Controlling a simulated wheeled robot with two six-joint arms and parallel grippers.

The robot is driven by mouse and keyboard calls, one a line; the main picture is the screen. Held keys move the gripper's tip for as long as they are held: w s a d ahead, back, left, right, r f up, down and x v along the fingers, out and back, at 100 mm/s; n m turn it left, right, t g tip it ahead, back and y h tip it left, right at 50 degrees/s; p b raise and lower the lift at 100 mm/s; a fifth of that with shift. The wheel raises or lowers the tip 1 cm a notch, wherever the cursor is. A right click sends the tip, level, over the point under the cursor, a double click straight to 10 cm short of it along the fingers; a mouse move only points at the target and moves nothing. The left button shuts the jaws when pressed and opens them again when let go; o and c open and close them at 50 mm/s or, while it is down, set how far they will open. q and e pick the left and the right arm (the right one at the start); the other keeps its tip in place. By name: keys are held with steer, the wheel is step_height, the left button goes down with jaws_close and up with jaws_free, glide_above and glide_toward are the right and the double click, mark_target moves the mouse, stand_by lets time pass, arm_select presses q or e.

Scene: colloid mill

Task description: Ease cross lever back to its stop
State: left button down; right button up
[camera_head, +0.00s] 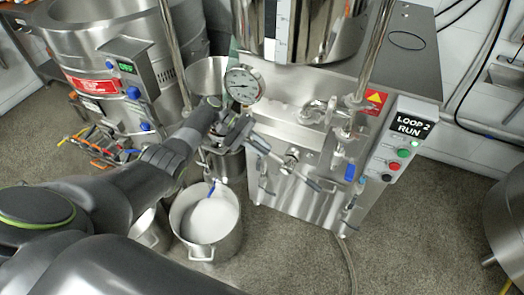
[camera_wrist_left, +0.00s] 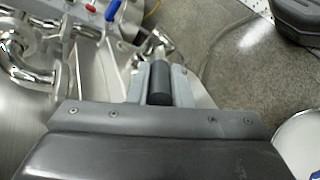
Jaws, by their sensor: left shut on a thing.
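The cross lever (camera_head: 291,157) is a metal hub with bars and dark grips on the front of the steel mill (camera_head: 283,196). One bar slants down to the right to a dark grip. Another runs up to the left, towards my left gripper (camera_head: 248,133). In the left wrist view, my left gripper (camera_wrist_left: 160,88) is shut on a black cylindrical grip (camera_wrist_left: 159,80), with a grey finger on each side of it. The lever's hub is hard to make out there. My right gripper is not in view.
A round gauge (camera_head: 243,84) stands just above the gripper. Pipework with a blue-handled valve (camera_head: 350,172) is right of the lever. A control box (camera_head: 407,136) reads LOOP 2 RUN. A pot of white liquid (camera_head: 206,250) stands below my left arm.

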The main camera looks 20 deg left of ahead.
arm_select(q)
steer(key=shift+f, duration=0.2)
stand_by(0.4)
steer(key=c, duration=1.3)
jaws_free()
step_height(320, 180, up, 10)
steer(key=shift+p, duration=0.35)
